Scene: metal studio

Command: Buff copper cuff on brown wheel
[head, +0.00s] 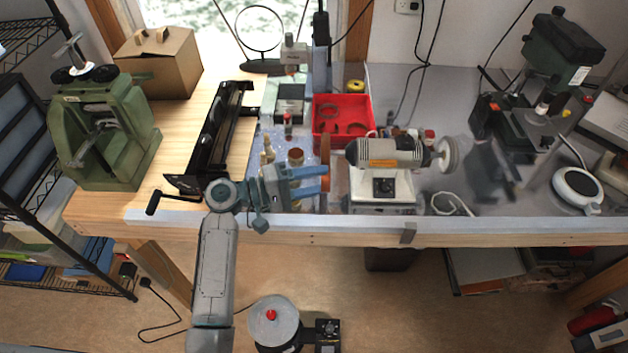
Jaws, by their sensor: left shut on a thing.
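The brown wheel (325,150) stands edge-on at the left end of the grey bench buffer (385,153). My left gripper (324,181) reaches in from the left, its blue fingers at the lower part of the wheel. It is shut on a small copper-brown piece, which I take to be the copper cuff; fingers and wheel leave little of it visible. I cannot tell whether the cuff touches the wheel. My right gripper is not in view.
A red tray (343,104) with brown ring-shaped pieces stands behind the wheel. A copper-coloured round pot (296,157) stands close behind my left gripper. A white wheel (447,155) is on the buffer's right end. A black sheet-metal tool (212,140) lies left.

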